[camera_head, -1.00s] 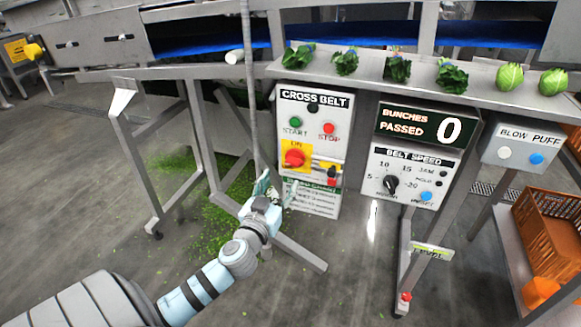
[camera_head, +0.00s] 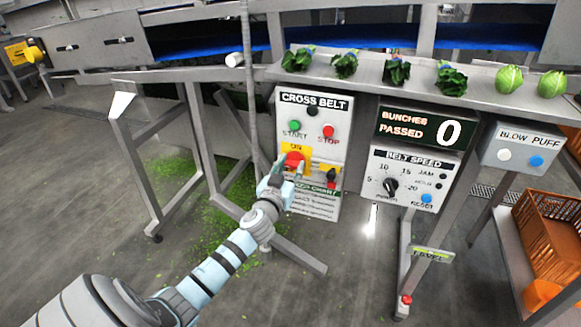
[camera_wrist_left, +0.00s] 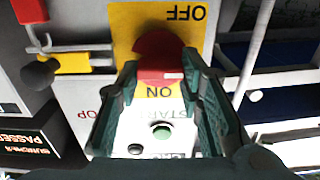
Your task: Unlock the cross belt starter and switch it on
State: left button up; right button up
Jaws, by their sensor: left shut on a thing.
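The cross belt starter (camera_head: 340,120) is a white panel with a green START button (camera_head: 294,126), a red STOP button (camera_head: 328,131) and a red rotary knob (camera_head: 294,158) on a yellow plate. In the left wrist view the knob (camera_wrist_left: 156,45) sits between ON and OFF labels, with a pale mark on its ON side. My left gripper (camera_head: 289,168) is shut on the knob, one finger on each side. Right of the knob a red block (camera_wrist_left: 28,10), seemingly the padlock, hangs by a metal bar near a black knob (camera_wrist_left: 38,73). My right gripper is out of view.
Greens lie on the ledge above. A thin grey pole (camera_head: 250,100) rises just left of the panel. Orange crates (camera_head: 550,230) stand far right.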

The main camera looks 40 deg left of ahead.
pick_arm(q)
jog(key=shift+m, duration=0.4)
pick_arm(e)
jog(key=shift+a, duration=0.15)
pick_arm(q)
jog(key=m, duration=0.2)
jog(key=shift+m, duration=0.4)
jog(key=m, duration=0.3)
jog(key=shift+d+p, duration=0.1)
jog(key=shift+p, duration=0.25)
jog(key=m, duration=0.6)
jog(key=shift+w+d+f+p, duration=0.1)
jog(key=shift+f+p, duration=0.05)
jog(key=shift+p, duration=0.25)
jog(key=shift+m, duration=0.9)
jog(key=shift+f+m+p, duration=0.1)
jog(key=shift+m+p, duration=0.2)
jog(key=shift+m, duration=1.4)
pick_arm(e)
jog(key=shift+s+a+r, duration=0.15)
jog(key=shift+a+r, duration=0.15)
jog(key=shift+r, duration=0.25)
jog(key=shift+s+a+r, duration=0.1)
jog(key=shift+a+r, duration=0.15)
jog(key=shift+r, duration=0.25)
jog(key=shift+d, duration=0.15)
